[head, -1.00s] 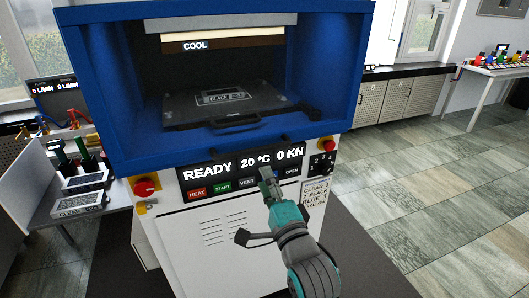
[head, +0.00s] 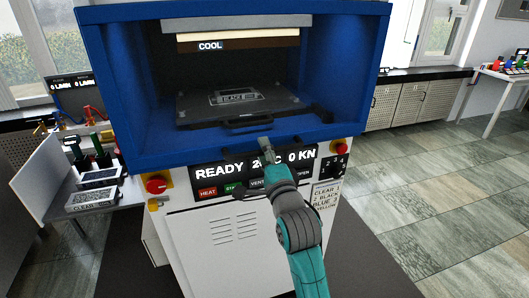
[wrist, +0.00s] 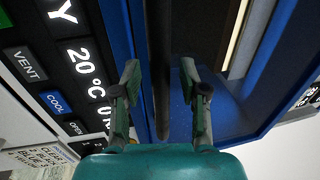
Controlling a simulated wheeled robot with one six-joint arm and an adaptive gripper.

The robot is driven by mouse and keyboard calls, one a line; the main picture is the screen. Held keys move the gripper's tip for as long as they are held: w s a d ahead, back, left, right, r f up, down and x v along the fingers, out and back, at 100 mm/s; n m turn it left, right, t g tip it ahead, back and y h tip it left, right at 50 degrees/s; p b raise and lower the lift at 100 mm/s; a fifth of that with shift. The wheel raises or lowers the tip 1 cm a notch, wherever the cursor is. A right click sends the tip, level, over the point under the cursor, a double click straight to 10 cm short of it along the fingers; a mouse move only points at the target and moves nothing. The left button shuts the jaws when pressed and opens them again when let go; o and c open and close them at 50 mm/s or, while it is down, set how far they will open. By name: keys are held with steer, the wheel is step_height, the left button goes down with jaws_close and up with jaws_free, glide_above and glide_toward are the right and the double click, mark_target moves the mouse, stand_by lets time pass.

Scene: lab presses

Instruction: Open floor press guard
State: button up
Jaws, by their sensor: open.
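The floor press has a blue guard frame (head: 350,155) around its chamber, above a white body (head: 215,255). I cannot tell whether a clear pane fills the front. A dark bar (wrist: 158,40), which looks like a handle, runs along the frame's lower edge in the wrist view. My gripper (head: 264,142) is at the middle of that lower edge in the head view. In the wrist view my gripper (wrist: 159,78) is open, with one finger on each side of the bar. I cannot tell whether either finger touches it.
A dark plate (head: 240,106) with a handle lies inside the chamber. The control panel (head: 220,172) reads READY, partly hidden by my arm. Red buttons (head: 155,184) sit at both sides. A side table (head: 70,225) with trays stands left. Floor is clear at right.

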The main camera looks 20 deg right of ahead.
jaws_close()
glide_toward(257, 39)
steer(key=w, duration=0.2)
steer(key=w+r, duration=0.1)
steer(key=w, duration=0.1)
steer(key=shift+w+d, duration=0.1)
steer(key=shift+w, duration=0.3)
jaws_free()
steer(key=s+f, duration=0.2)
steer(key=s, duration=0.9)
steer(key=shift+s, duration=0.35)
